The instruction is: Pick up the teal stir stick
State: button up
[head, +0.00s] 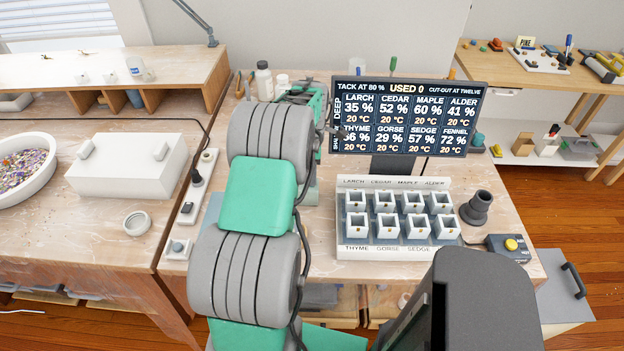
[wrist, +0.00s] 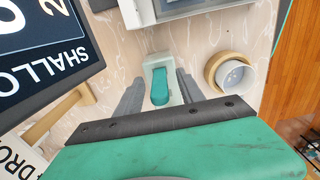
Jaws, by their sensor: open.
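A teal piece that looks like the stir stick (wrist: 160,86) shows in the wrist view, standing in or on a small pale holder (wrist: 173,62). My gripper (wrist: 159,92) is open, with one grey finger on each side of the teal piece. I cannot tell whether either finger touches it.
The dark display (head: 408,118) stands close to my arm and fills the left of the wrist view (wrist: 40,55). A white cup in a tan ring (wrist: 235,75) is right of the holder. A rack of white square cups (head: 398,242) sits in front of the display.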

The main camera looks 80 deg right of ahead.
notch_tip(320, 180, down, 3)
jog(key=shift+r, duration=0.15)
jog(key=shift+c, duration=0.4)
grip_shut()
